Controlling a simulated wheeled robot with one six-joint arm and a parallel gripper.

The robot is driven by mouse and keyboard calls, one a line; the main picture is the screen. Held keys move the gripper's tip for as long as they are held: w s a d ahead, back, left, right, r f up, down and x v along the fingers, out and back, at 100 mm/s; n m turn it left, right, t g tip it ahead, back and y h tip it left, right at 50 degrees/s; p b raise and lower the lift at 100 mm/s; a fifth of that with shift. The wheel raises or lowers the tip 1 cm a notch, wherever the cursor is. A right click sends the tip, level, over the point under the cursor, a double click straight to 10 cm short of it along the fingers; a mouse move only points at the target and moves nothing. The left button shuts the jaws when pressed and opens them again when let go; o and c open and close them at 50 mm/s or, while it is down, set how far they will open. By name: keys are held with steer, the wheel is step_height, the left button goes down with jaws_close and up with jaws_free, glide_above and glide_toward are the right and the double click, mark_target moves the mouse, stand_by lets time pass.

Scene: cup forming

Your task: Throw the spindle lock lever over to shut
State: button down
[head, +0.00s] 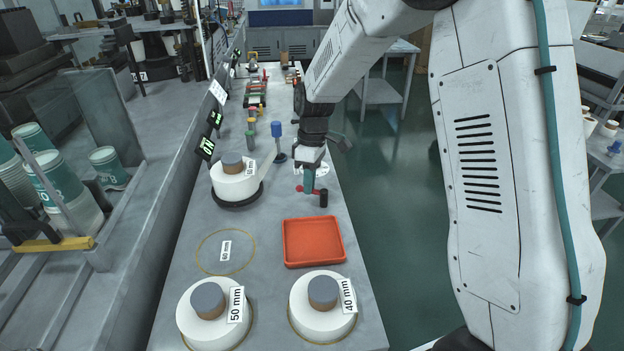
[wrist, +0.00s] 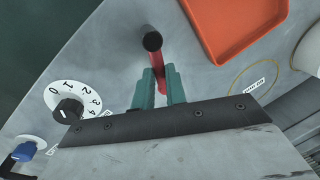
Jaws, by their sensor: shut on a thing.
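The spindle lock lever (wrist: 161,62) is a red bar with a black round knob at its end. In the wrist view it runs between the two teal fingers of my gripper (wrist: 160,78), which are shut on it. The knob sticks out beyond the fingertips. In the head view my gripper (head: 308,181) points down at the lever, whose black knob (head: 323,198) stands to the right of the fingers. Part of the red bar (head: 299,189) shows to the left. The lever's pivot is hidden.
A white numbered dial (wrist: 78,99) lies beside the lever. A blue-topped handle (head: 276,130) stands behind left. A white round block (head: 233,183) sits on a black disc to the left. An orange tray (head: 313,243) and two white blocks, 50 mm (head: 205,325) and 40 mm (head: 318,319), are nearer.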

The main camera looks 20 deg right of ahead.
steer(key=n, duration=0.1)
steer(key=s+n, duration=0.1)
steer(key=n, duration=0.2)
steer(key=shift+s+a+n+h, duration=0.2)
steer(key=shift+a+n+h, duration=0.1)
steer(key=shift+a+h, duration=0.1)
stand_by(0.4)
steer(key=c, duration=1.4)
jaws_free()
steer(key=shift+c, duration=0.2)
steer(key=r, duration=0.2)
steer(key=w+r, duration=0.1)
steer(key=r, duration=0.4)
steer(key=shift+w+d+r, duration=0.15)
steer(key=shift+w+r, duration=0.05)
steer(key=shift+r, duration=0.2)
